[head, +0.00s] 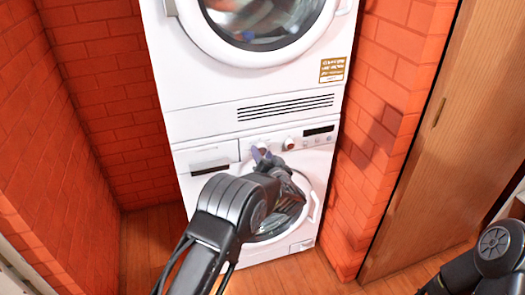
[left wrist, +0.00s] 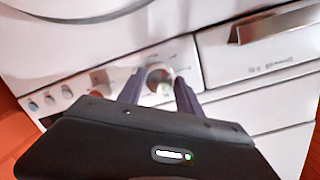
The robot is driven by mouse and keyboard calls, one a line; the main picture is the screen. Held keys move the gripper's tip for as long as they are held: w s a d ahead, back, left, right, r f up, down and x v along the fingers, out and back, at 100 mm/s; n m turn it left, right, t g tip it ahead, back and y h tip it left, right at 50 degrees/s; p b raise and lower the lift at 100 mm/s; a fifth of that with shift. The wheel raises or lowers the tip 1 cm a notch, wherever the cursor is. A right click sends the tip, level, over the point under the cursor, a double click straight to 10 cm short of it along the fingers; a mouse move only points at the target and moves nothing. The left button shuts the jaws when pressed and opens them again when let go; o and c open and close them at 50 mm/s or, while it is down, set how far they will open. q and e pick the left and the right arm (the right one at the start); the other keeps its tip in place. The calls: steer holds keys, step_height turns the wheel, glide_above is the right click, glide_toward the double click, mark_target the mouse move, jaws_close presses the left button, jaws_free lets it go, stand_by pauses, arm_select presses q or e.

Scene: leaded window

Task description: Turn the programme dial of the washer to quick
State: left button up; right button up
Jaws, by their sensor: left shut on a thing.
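The washer (head: 215,185) is the lower white machine, with a round door below its control panel. Its panel has two round dials. My left gripper (head: 262,156) is at the dial nearer the drawer, with its fingers around that dial. In the left wrist view this dial (left wrist: 158,77) sits between the two fingertips, and the jaws are shut on it. The other dial (head: 290,143) is free, on the display side. I cannot read the programme marks or the dial's setting. Of my right arm only a dark part shows at the bottom right; its gripper is out of view.
A display (head: 319,130) and small buttons are at the panel's right. The detergent drawer (head: 210,165) is at its left. A second white machine (head: 185,70) stands on top. Red brick walls flank both. A wooden door (head: 435,160) is at the right.

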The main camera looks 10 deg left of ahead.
stand_by(0.3)
arm_select(q)
steer(key=o, duration=1.4)
steer(key=shift+c, duration=0.2)
steer(key=f+v, duration=0.1)
steer(key=v, duration=0.6)
steer(key=shift+s+d+r, duration=0.2)
steer(key=shift+s+r, duration=0.1)
steer(key=shift+r, duration=0.2)
